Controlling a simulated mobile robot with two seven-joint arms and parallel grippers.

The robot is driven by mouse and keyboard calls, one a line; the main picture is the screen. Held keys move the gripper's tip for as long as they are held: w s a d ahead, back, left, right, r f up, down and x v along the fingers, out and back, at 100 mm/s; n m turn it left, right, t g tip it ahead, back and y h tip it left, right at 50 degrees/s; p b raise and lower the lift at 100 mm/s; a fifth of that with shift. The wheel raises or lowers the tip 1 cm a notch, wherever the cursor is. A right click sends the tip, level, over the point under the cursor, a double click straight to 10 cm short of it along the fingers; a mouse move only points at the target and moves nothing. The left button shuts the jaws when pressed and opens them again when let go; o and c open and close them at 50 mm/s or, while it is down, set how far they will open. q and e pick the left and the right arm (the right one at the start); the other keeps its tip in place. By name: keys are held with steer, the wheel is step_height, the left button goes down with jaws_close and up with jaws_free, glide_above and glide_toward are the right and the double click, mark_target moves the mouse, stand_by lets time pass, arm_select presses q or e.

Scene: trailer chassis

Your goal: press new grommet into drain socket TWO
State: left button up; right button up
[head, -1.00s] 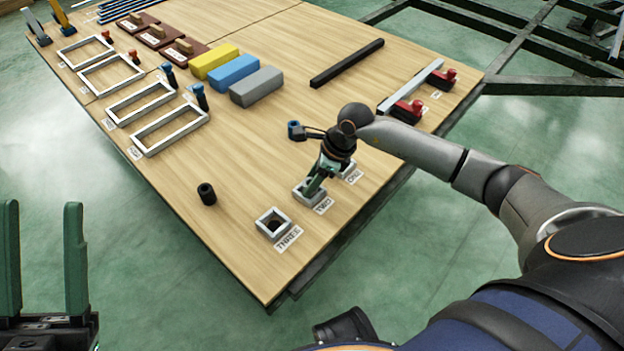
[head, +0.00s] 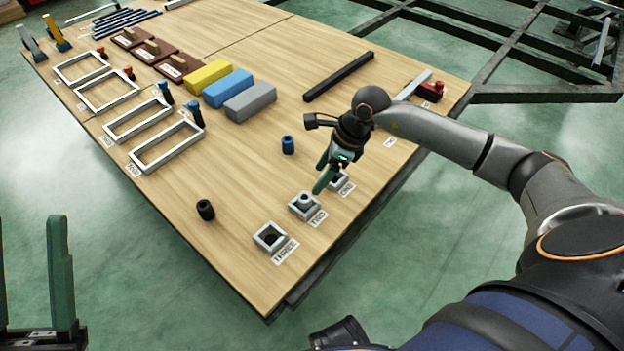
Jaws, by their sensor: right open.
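Drain socket TWO (head: 294,211) is a pale square frame near the table's front right edge, between sockets THREE (head: 259,242) and ONE (head: 346,184). A small grey round grommet (head: 304,199) stands in socket TWO and its top shows above the frame. How deep it sits I cannot tell. My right gripper (head: 324,183) is open, just above and to the right of the grommet, apart from it, and partly covers socket ONE. A blue grommet (head: 288,145) and a black grommet (head: 205,210) stand loose on the table. My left gripper (head: 29,222) is open and empty, off the table at lower left.
Blue, grey and yellow blocks (head: 250,102) lie behind the sockets, with a black bar (head: 339,76) to their right. Several pale rectangular frames (head: 166,160) lie at the left.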

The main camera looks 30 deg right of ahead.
steer(key=s+a+r+m+g+y, duration=0.1)
steer(key=s+a+r+y, duration=0.35)
steer(key=a, duration=0.35)
steer(key=s+a+r+m+g+y, duration=0.1)
steer(key=s+a+r+y, duration=0.35)
steer(key=a, duration=0.35)
steer(key=s+a+r+m+g+y, duration=0.1)
steer(key=s+a+r+m+y, duration=0.1)
steer(key=s+a+r+y, duration=0.35)
steer(key=s+a+r+m+t+y, duration=0.3)
steer(key=r+m+t+y, duration=0.15)
steer(key=r+m, duration=0.35)
arm_select(q)
steer(key=shift+r, duration=0.55)
arm_select(e)
steer(key=d+r+m+t+h, duration=0.3)
steer(key=d+r+m+t, duration=0.1)
steer(key=m+t, duration=0.5)
steer(key=w+d+r+m+t+h, duration=0.1)
steer(key=d+r+m+t+h, duration=0.3)
steer(key=m+t, duration=0.5)
steer(key=d+r+m, duration=0.1)
steer(key=m, duration=0.3)
steer(key=shift+w+d+m+h, duration=0.15)
steer(key=shift+d+m+h, duration=0.15)
steer(key=shift+m, duration=0.1)
steer(key=shift+r, duration=0.15)
